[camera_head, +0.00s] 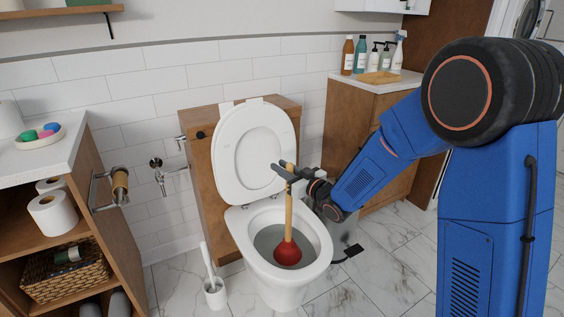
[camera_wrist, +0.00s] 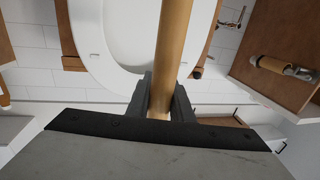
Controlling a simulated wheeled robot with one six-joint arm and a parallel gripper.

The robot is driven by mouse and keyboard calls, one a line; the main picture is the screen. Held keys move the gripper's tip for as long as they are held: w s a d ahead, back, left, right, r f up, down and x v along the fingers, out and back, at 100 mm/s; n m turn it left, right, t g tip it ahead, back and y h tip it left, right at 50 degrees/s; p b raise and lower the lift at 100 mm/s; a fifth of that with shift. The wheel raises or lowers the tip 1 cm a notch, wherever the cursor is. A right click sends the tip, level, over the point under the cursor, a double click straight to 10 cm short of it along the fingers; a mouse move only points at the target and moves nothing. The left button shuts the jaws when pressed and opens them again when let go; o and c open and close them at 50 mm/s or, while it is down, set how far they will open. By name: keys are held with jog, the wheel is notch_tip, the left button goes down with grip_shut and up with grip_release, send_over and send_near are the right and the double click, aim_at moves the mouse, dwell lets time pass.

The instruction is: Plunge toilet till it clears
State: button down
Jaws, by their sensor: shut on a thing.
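The toilet (camera_head: 316,262) stands with its lid (camera_head: 253,150) up and greyish water in the bowl. The plunger has a wooden handle (camera_head: 289,212) and a red rubber cup (camera_head: 287,254). The cup is inside the bowl at its lower right part, and the handle stands nearly upright. My gripper (camera_head: 290,176) is shut on the upper part of the handle, above the bowl. In the wrist view the handle (camera_wrist: 172,50) runs between the two dark fingers (camera_wrist: 160,100). Whether the cup seals on the drain cannot be told.
A toilet brush in a white holder (camera_head: 215,292) stands left of the toilet. A wooden shelf unit (camera_head: 108,215) with paper rolls is at left.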

notch_tip(320, 180, down, 8)
dwell(0.7)
jog(key=shift+f, duration=0.9)
dwell(3.9)
